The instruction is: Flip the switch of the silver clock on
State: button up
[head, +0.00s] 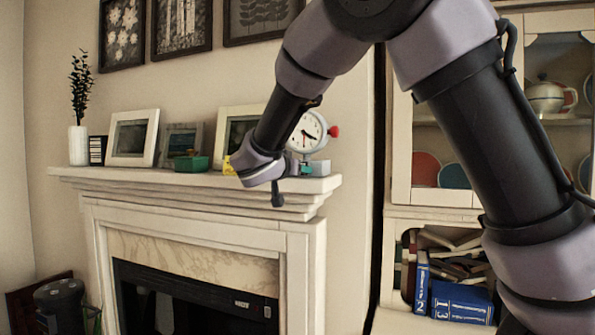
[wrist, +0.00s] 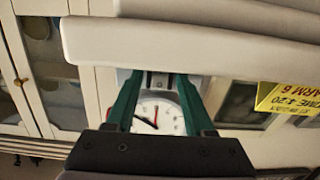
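The silver clock (head: 308,131) stands on the right end of the mantel, with a round white dial, a red knob at its right side and a grey block-like base. My gripper (head: 303,169) is in front of that base and hides part of it. In the wrist view, which is turned over, the clock (wrist: 158,112) shows between the two teal fingers of my gripper (wrist: 157,76). The fingers are apart, with the grey base and a small dark slot between their tips. Whether a finger touches the base, and how the switch is set, I cannot tell.
The mantel (head: 190,181) also carries a yellow box (wrist: 288,98), a green box (head: 191,163), several picture frames and a white vase (head: 78,146). A cabinet (head: 460,200) with dishes and books stands at the right. The space in front of the mantel is free.

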jog(key=shift+s+a, duration=0.1)
jog(key=v, duration=1)
jog(key=shift+s, duration=0.3)
